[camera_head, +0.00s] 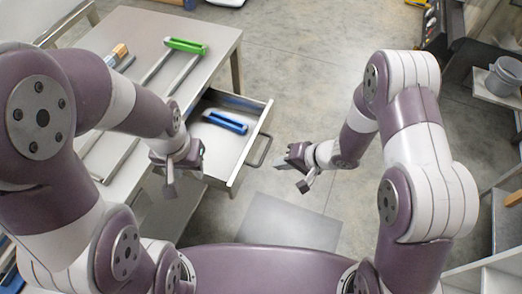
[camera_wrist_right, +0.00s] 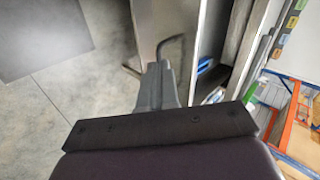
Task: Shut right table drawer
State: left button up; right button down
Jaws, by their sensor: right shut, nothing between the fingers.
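The right table drawer (camera_head: 222,150) is pulled out from the table, with a blue-handled tool (camera_head: 226,122) lying inside it. The drawer's dark bar handle (camera_head: 259,151) is on its right-hand front. My right gripper (camera_head: 283,162) is shut and empty, just to the right of the handle; in the head view a small gap seems to show. In the right wrist view the shut fingers (camera_wrist_right: 158,75) point at the handle (camera_wrist_right: 170,44); whether they touch it I cannot tell. My left gripper (camera_head: 178,172) is over the drawer's near left side; its finger opening is unclear.
The table (camera_head: 142,40) carries a green-handled tool (camera_head: 186,45) and other tools. A grey floor plate (camera_head: 268,222) lies below my right gripper. A shelf with a grey bucket (camera_head: 504,76) stands at the right. The floor beyond the drawer is clear.

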jog(key=m, duration=0.1)
send_near(246, 168)
jog(key=shift+y, duration=0.3)
jog(key=b+x, duration=0.1)
jog(key=x, duration=0.4)
jog(key=shift+s+d+f, duration=0.1)
jog(key=shift+s+f, duration=0.05)
jog(key=shift+s, duration=0.05)
jog(key=shift+w+a+f, duration=0.2)
jog(key=shift+a+f, duration=0.05)
jog(key=shift+f, duration=0.05)
pick_arm(q)
jog(key=shift+s+a+f, duration=0.15)
jog(key=shift+s+f, duration=0.25)
jog(key=shift+s, duration=0.05)
